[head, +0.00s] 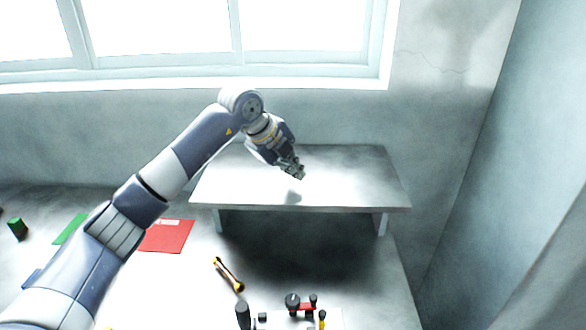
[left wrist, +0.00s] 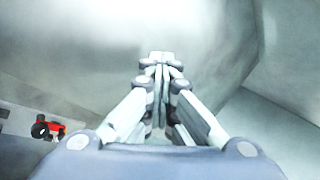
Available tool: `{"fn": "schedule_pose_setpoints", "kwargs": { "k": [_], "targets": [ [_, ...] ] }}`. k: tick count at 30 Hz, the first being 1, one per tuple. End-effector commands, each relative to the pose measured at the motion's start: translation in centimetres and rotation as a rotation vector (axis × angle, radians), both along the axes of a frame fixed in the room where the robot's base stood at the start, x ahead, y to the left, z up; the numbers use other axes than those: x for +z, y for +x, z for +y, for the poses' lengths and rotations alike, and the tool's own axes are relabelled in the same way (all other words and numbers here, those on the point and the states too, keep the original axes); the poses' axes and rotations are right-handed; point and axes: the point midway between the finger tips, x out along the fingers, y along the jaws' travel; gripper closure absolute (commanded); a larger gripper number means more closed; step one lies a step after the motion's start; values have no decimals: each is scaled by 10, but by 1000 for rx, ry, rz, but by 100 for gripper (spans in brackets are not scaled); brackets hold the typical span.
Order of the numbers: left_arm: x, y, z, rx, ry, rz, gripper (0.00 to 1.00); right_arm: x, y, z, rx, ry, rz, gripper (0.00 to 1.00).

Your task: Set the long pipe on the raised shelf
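The raised shelf (head: 350,180) is a pale board on short legs at the back of the table. My left gripper (head: 298,173) hangs above its middle, pointing down, with a small shadow on the board below it. In the left wrist view the fingers (left wrist: 158,60) meet at their tips and nothing shows between them. I cannot make out a long pipe in either view. My right gripper is in neither view.
Several small black and red items stand at the front, including a black cylinder (head: 243,315). A red sheet (head: 167,236), a green sheet (head: 70,229) and a green block (head: 17,228) lie left. The shelf top looks clear.

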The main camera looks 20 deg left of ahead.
Motion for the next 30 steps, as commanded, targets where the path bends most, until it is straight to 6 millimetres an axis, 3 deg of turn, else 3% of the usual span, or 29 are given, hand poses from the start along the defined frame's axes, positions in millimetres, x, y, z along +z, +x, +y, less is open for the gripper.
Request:
{"fn": "schedule_pose_setpoints", "kwargs": {
  "k": [8, 12, 23, 30],
  "targets": [
    [-11, 0, 0, 1, -1, -4, 100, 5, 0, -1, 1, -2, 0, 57],
    [-11, 0, 0, 1, -1, -4, 80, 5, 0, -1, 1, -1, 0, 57],
    [-9, -1, 1, 1, -2, -5, 80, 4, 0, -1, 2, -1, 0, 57],
    [19, -17, 11, 1, 1, -8, 80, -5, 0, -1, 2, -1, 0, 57]
  ]
}}
